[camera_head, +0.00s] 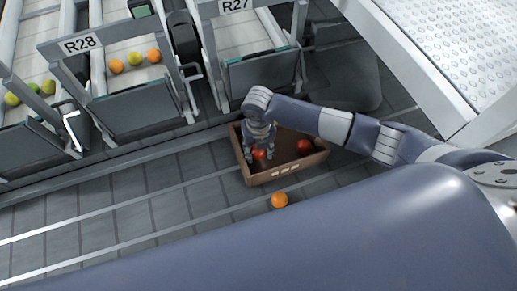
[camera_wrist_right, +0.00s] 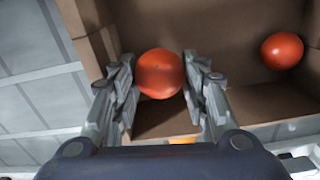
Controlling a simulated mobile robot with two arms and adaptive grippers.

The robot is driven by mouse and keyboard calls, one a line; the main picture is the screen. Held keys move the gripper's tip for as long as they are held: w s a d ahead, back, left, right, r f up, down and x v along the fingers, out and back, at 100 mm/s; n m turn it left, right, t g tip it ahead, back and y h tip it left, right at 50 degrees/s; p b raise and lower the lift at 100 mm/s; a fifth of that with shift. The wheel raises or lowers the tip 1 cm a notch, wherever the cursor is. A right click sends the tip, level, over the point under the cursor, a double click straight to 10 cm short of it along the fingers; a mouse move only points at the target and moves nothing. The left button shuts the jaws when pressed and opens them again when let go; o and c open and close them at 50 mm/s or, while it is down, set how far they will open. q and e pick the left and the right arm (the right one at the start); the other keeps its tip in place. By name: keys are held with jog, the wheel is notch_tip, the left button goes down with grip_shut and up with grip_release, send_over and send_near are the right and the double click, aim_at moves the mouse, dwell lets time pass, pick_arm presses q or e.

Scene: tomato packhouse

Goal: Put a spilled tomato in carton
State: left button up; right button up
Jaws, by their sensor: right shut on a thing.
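The brown open carton (camera_head: 283,173) stands on the grey floor below the chutes; its inside also shows in the wrist view (camera_wrist_right: 226,103). My right gripper (camera_head: 261,156) is over the carton's left part, pointing down. In the wrist view its fingers (camera_wrist_right: 160,78) are shut on a red tomato (camera_wrist_right: 158,74), which shows within the carton's outline (camera_head: 258,154). I cannot tell if it touches the bottom. A second red tomato (camera_head: 304,146) lies in the carton's right part (camera_wrist_right: 282,51). An orange tomato (camera_head: 279,200) lies outside, just in front of the carton. My left gripper is not in view.
Chutes R28 (camera_head: 137,110) and R27 (camera_head: 262,72) stand behind, with dark end panels. Orange and yellow-green tomatoes lie in R28. Another chute at the left holds green and yellow ones. A pale metal structure (camera_head: 440,50) is at upper right. The floor left of the carton is clear.

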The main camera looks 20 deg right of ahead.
jog(key=shift+f+b, duration=0.3)
jog(key=shift+f, duration=0.2)
dwell(0.3)
jog(key=o, duration=0.8)
jog(key=shift+o, duration=0.2)
jog(key=c, duration=0.3)
jog(key=shift+r, duration=0.1)
jog(key=shift+c, duration=0.2)
jog(key=shift+r+p, duration=2.85)
jog(key=shift+r, duration=0.6)
